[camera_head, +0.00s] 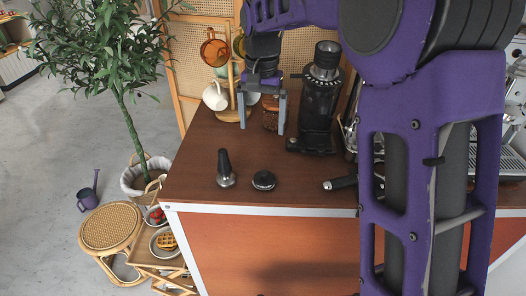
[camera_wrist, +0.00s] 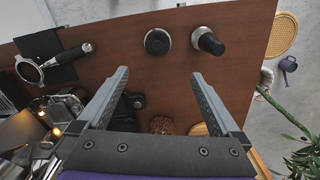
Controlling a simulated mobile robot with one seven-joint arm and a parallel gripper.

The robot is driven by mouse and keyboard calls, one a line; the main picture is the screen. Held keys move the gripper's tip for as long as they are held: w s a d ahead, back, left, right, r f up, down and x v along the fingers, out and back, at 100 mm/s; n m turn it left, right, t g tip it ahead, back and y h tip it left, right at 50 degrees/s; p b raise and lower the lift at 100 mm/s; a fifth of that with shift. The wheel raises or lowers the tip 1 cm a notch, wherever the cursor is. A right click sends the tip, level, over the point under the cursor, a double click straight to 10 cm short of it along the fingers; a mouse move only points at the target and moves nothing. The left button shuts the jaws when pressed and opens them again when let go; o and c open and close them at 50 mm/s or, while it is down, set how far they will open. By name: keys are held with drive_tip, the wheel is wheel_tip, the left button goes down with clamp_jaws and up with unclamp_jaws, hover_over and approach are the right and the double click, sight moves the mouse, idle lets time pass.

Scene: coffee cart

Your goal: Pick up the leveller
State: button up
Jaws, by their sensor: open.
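The leveller (camera_head: 263,181) is a low, round, dark puck with a metal rim. It stands on the brown counter near its front edge, and the wrist view shows it from above (camera_wrist: 157,41). My gripper (camera_head: 261,128) is open and empty, pointing down above the counter, farther back than the leveller. In the wrist view, the leveller lies beyond the open fingertips (camera_wrist: 160,75), roughly in line with the gap between them and apart from both.
A tamper (camera_head: 225,170) with a tall dark handle stands close left of the leveller. A portafilter (camera_wrist: 38,67) lies to the other side. Behind are a grinder (camera_head: 320,100), a jar of beans (camera_head: 271,115) and a mug tree (camera_head: 231,85). Bare counter surrounds the leveller.

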sight(264, 172)
drive_tip(key=f, duration=0.5)
drive_tip(key=f+b, duration=0.1)
drive_tip(key=f, duration=1)
drive_tip(key=shift+s+d+f, duration=0.1)
drive_tip(key=shift+s+d, duration=0.15)
drive_tip(key=shift+d, duration=0.05)
